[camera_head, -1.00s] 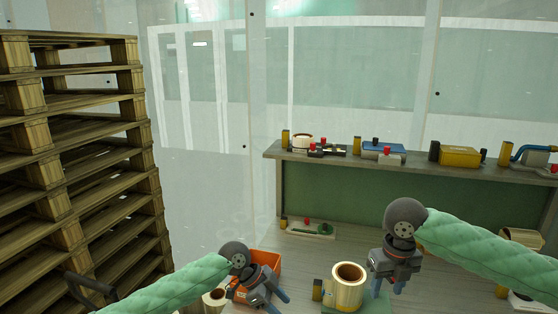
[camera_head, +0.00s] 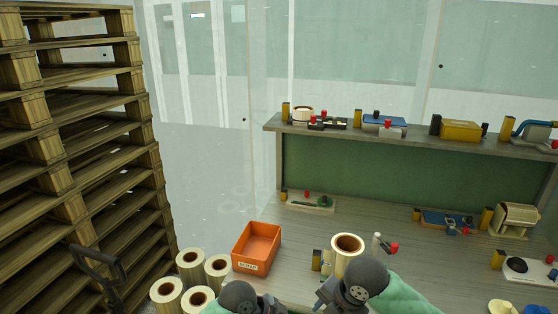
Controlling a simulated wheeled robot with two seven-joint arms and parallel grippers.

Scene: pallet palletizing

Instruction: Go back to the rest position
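My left gripper (camera_head: 250,302) is low at the bottom edge, below the orange bin; only its grey wrist shows and its fingers are out of view. My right gripper (camera_head: 338,296) is low at the bottom, just in front of the workbench roll; its grey wrist shows, and its fingers are hidden or cut off. I cannot see whether either holds anything. The green-sleeved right forearm comes in from the bottom right.
The workbench (camera_head: 395,229) carries an orange bin (camera_head: 256,250), an upright roll (camera_head: 346,262) and small tools. Several rolls (camera_head: 191,262) stand left of the bin. A tall pallet stack (camera_head: 70,150) fills the left. A shelf (camera_head: 400,134) holds more equipment.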

